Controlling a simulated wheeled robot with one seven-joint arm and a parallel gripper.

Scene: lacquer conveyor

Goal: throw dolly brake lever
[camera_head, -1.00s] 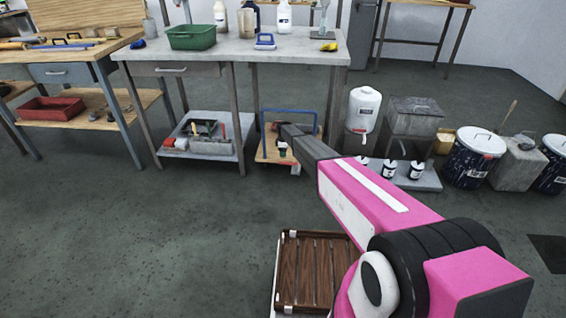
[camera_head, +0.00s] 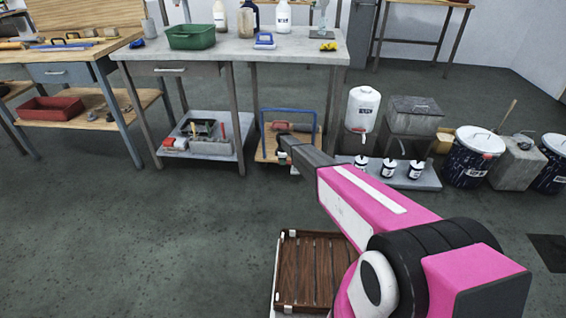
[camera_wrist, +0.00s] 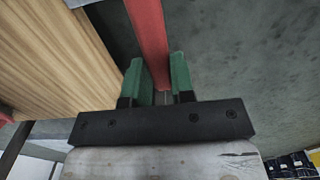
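The dolly (camera_head: 266,150) stands on the floor by the right end of the grey workbench, with a wooden deck and a blue push handle (camera_head: 290,110). My arm reaches over to it and hides part of the deck. My gripper (camera_head: 283,158) is at the dolly's front right. In the wrist view, the red brake lever (camera_wrist: 149,30) runs down from the top edge in between the green fingertips of my gripper (camera_wrist: 160,80). The fingers are close together, one on each side of the lever, and it fills the gap. The dolly's wood deck (camera_wrist: 55,50) lies left of it.
The workbench (camera_head: 215,52) stands behind, with a lower shelf (camera_head: 205,150) left of the dolly. A low grey platform with small jars (camera_head: 388,168) and a white dispenser (camera_head: 362,109) stand right. A slatted wooden crate (camera_head: 310,272) is near me. Floor to the left is clear.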

